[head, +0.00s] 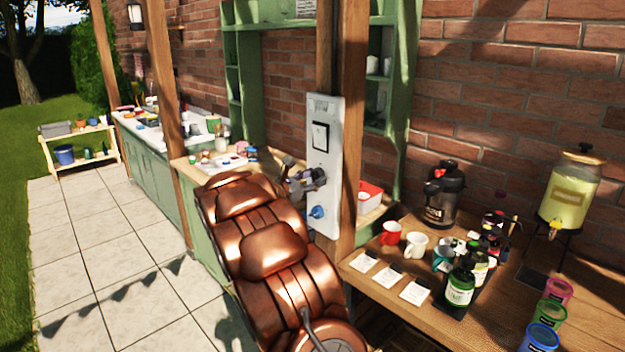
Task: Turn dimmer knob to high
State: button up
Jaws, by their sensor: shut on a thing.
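A white control panel (323,150) is mounted upright on a wooden post. It has a dark-framed rocker switch (320,137) in its upper half. My gripper (315,178) reaches the panel below this switch, and its fingers are shut on the dimmer knob there. The fingers hide most of that knob, so its pointer and setting cannot be read. A separate blue knob (317,212) sits lower on the panel, clear of the fingers.
A wooden table (440,312) at right holds cups, bottles, cards, a dark urn (443,196) and a yellow drink dispenser (570,192). A red and white box (370,197) stands just right of the post. Paving (100,262) at left is clear.

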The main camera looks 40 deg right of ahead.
jog(key=shift+f+m+b, duration=0.15)
jog(key=shift+m+b, duration=0.15)
jog(key=shift+b, duration=0.35)
jog(key=shift+b, duration=0.45)
jog(key=m+b, duration=0.1)
jog(key=b, duration=0.1)
jog(key=m+b, duration=0.2)
jog(key=b, duration=0.1)
jog(key=shift+f, duration=0.25)
jog(key=m+b, duration=0.6)
jog(key=b, duration=0.3)
jog(key=shift+w+h+b, duration=0.1)
jog(key=shift+h+b, duration=0.2)
jog(key=shift+b, duration=0.05)
jog(key=m+g+b, duration=0.1)
jog(key=m+b, duration=0.3)
jog(key=b, duration=0.1)
jog(key=shift+w+r+m+b, duration=0.1)
jog(key=shift+m+b, duration=0.2)
jog(key=shift+b, duration=0.1)
jog(key=m+b, duration=0.3)
jog(key=shift+r, duration=0.35)
jog(key=o, duration=1.1)
jog(key=shift+o, duration=0.2)
